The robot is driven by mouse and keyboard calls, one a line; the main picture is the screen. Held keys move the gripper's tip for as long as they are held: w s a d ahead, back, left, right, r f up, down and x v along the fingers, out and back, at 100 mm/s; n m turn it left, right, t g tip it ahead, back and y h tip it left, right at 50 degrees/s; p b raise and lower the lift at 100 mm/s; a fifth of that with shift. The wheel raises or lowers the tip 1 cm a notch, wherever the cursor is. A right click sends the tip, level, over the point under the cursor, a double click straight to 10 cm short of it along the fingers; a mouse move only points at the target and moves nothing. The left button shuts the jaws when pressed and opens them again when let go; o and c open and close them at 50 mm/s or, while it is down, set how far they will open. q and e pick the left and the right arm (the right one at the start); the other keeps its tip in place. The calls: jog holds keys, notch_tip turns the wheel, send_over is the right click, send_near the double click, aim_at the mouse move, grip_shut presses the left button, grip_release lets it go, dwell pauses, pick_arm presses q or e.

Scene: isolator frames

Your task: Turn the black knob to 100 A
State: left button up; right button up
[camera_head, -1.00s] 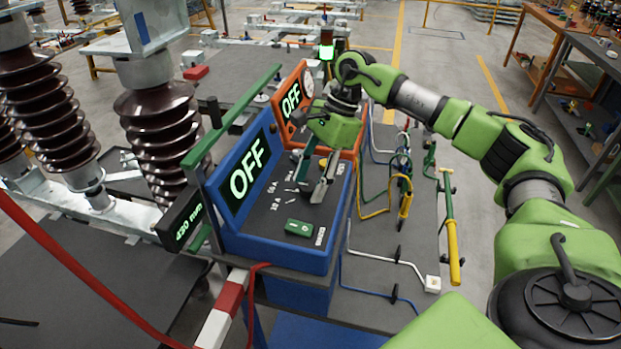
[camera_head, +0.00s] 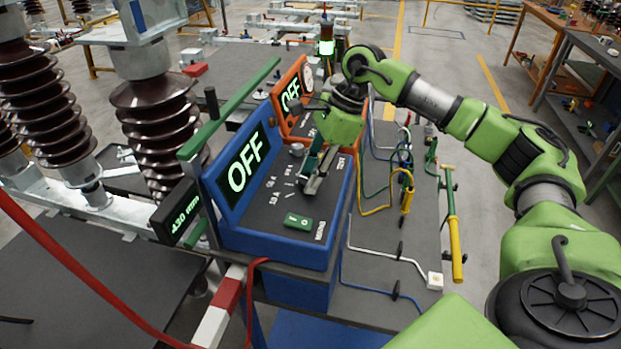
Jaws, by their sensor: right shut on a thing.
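The blue device box (camera_head: 285,258) stands on the table with a sloped dark panel, and its display (camera_head: 248,168) reads "OFF". My right gripper (camera_head: 313,183) reaches down onto the panel from above. Its fingers are shut on the black knob, which they hide almost wholly, so I cannot read the knob's pointing. White current labels (camera_head: 277,199) show to the left of the fingers, too small to read surely. A green switch (camera_head: 298,221) sits in front of the fingers on the same panel. My left gripper is not in view.
An orange box (camera_head: 304,75), also reading "OFF", stands behind the blue one. Coloured cables (camera_head: 385,200) and a green-yellow rod (camera_head: 452,225) lie right of the box. Brown ribbed insulators (camera_head: 160,130) and a 430 mm sign (camera_head: 182,212) stand left.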

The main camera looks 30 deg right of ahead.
jog(key=m+t+b, duration=0.1)
jog(key=m, duration=0.2)
jog(key=shift+h+b, duration=0.3)
jog(key=shift+b, duration=0.1)
jog(key=shift+r+m+t+h+b, duration=0.1)
jog(key=shift+m+t+h+b, duration=0.3)
jog(key=shift+m, duration=1)
jog(key=o, duration=1.1)
jog(key=shift+s, duration=0.1)
jog(key=shift+a, duration=0.1)
jog(key=v, duration=1.2)
jog(key=shift+r, duration=0.1)
